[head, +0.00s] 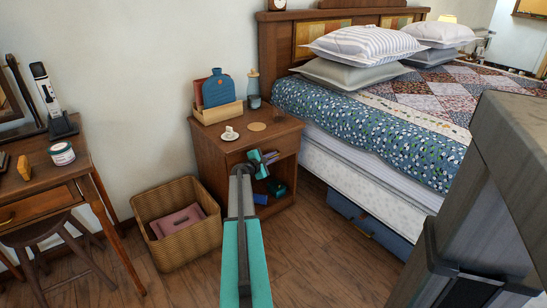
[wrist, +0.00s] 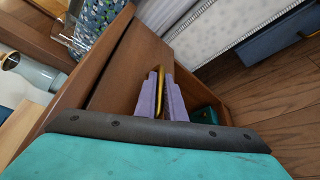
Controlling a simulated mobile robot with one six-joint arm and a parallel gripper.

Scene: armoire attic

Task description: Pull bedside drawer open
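The bedside table (head: 213,160) is brown wood and stands left of the bed. Its drawer (head: 280,147) is just under the top and looks flush with the frame; the drawer front (wrist: 130,65) fills the middle of the wrist view. A brass handle (wrist: 160,90) is on that front. My gripper (head: 262,165) is at the drawer front, with my teal arm reaching up from below. In the wrist view its two purple fingers are close together on either side of the handle, shut on it. The handle is hidden by the gripper in the head view.
An open shelf with several small items (head: 276,187) is under the drawer. A wicker basket (head: 150,205) is left; the bed (head: 380,180) is right. Floor in front is clear.

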